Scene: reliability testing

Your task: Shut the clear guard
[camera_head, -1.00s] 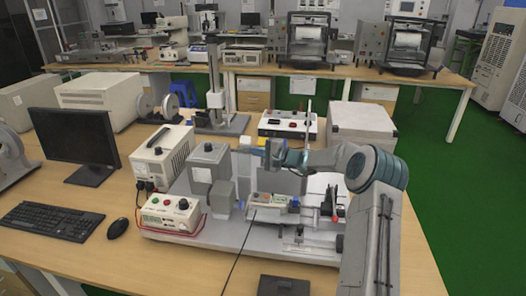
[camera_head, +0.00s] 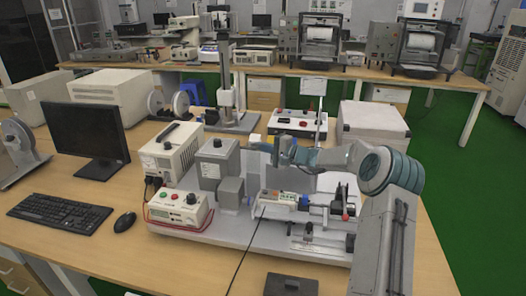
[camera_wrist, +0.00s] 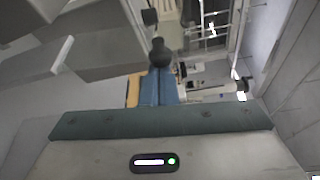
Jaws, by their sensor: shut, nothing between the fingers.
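The clear guard (camera_head: 258,167) shows in the head view as a pale see-through panel over the test machine (camera_head: 245,232). Its edges are faint, and I cannot tell exactly how far open it stands. My gripper (camera_head: 279,153) is shut and empty, above the machine beside the panel. In the wrist view my shut blue fingers (camera_wrist: 160,86) point up the picture. A dark round knob (camera_wrist: 160,51) lies just past their tips; I cannot tell whether they touch it. A grey block of the machine (camera_wrist: 100,52) fills the upper left of that view.
A control box (camera_head: 178,209) with red and green buttons sits at the machine's front left. A white power unit (camera_head: 171,152) stands behind it. A black cable (camera_head: 243,247) runs over the front. A monitor (camera_head: 83,132) and keyboard (camera_head: 55,212) are at left.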

